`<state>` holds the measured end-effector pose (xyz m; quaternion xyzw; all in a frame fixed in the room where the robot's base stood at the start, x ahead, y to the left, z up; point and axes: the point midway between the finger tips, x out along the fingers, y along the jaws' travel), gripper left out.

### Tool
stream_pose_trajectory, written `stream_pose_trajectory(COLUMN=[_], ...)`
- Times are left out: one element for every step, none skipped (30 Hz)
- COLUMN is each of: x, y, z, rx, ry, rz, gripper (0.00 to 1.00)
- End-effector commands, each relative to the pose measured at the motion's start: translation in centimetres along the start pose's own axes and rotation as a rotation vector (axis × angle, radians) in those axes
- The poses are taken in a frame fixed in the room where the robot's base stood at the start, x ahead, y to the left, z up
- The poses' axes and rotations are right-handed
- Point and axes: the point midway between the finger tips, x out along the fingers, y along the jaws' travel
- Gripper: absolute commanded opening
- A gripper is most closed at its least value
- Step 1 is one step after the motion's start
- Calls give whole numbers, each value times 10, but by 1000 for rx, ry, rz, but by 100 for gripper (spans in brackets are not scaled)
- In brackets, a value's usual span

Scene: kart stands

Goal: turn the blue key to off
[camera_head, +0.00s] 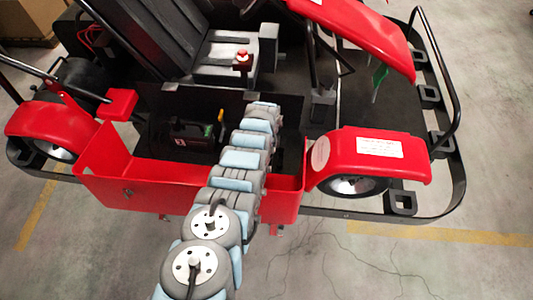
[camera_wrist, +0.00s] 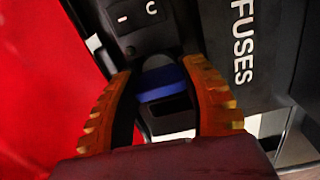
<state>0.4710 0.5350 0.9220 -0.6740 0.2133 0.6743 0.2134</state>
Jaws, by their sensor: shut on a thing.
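The blue key (camera_wrist: 162,92) shows in the middle of the wrist view, in front of a dark panel. My gripper (camera_wrist: 160,68) has an orange ribbed finger on each side of it and is shut on the key. The key's far end lies at a rounded grey part, and a dark opening shows on its near side. Any off marking for the key cannot be made out. In the head view my arm reaches over the kart's red front panel. The gripper and the key are hidden there behind the arm.
A switch (camera_wrist: 138,14) with white marks sits just beyond the key. A dark box marked FUSES (camera_wrist: 243,45) stands to the right, and a red panel (camera_wrist: 45,70) fills the left.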

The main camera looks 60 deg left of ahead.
Motion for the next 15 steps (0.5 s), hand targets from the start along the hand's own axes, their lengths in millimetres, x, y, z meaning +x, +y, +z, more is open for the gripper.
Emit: stream_pose_trajectory(x=[0, 0, 0, 0, 0, 0, 0, 0, 0, 0, 0, 0, 0, 0, 0], y=[0, 0, 0, 0, 0, 0, 0, 0, 0, 0, 0, 0, 0, 0, 0], z=[-1, 0, 0, 0, 0, 0, 0, 0, 0, 0, 0, 0, 0, 0, 0], rx=[-24, -38, -49, -54, -56, -57, -56, -56, -55, -55, -55, -54, -54, -54, -54], ry=[0, 0, 0, 0, 0, 0, 0, 0, 0, 0, 0, 0, 0, 0, 0], rz=[0, 0, 0, 0, 0, 1, 0, 0, 0, 0, 0, 0, 0, 0, 0], gripper=[11, 11, 11, 11, 11, 11, 11, 11, 11, 11, 54, 66, 74, 74, 74])
